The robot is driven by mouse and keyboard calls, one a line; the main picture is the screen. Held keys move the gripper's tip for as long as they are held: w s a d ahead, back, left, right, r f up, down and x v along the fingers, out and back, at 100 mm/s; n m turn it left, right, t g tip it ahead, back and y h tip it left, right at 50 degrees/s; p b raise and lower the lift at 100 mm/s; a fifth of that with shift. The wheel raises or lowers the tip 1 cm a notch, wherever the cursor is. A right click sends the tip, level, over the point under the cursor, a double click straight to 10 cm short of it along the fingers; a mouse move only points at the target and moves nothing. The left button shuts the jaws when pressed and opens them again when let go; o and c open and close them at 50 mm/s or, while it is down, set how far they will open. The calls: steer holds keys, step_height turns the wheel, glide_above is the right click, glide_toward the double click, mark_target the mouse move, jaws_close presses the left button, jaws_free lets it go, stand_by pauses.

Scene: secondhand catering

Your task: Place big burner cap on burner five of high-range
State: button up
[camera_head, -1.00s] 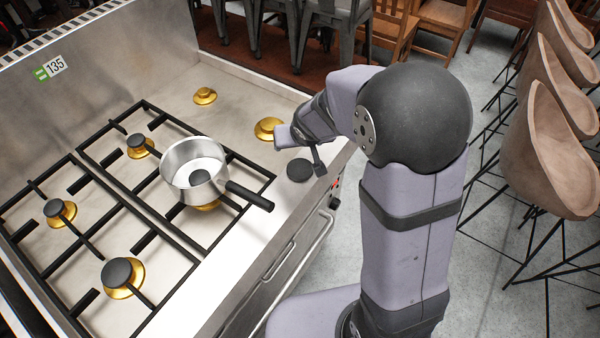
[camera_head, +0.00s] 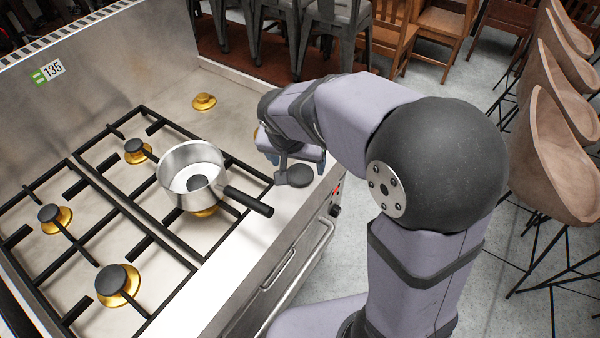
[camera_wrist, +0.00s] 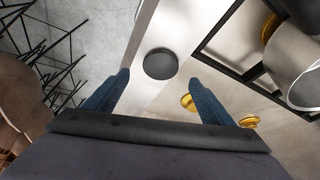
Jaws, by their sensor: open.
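The big burner cap, a flat black disc (camera_head: 299,176), lies on the steel top near the stove's front right edge. It also shows in the wrist view (camera_wrist: 160,64), ahead of and between the fingers. My gripper (camera_wrist: 160,82) is open and empty, with one blue finger on either side of the view. In the head view my gripper (camera_head: 281,168) is close beside the cap, at its left. Two bare gold burners are on the right part of the range: a rear one (camera_head: 204,101) and a front one, mostly hidden behind my gripper. I see no burner numbers.
A steel pot (camera_head: 190,172) stands on the black grate (camera_head: 150,222), its handle toward the gripper side; a dark round thing is inside it. Several gold burners with black caps (camera_head: 112,279) sit at the left. Chairs (camera_head: 550,165) stand beyond the stove.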

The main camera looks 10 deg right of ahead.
mark_target(300, 172)
steer(key=shift+w+d+f+p, duration=0.1)
steer(key=shift+f+p, duration=0.2)
steer(key=shift+f, duration=0.2)
steer(key=shift+p+x, duration=0.4)
steer(key=shift+x, duration=1.75)
steer(key=c, duration=1.5)
step_height(300, 172, up, 10)
steer(key=shift+b, duration=0.45)
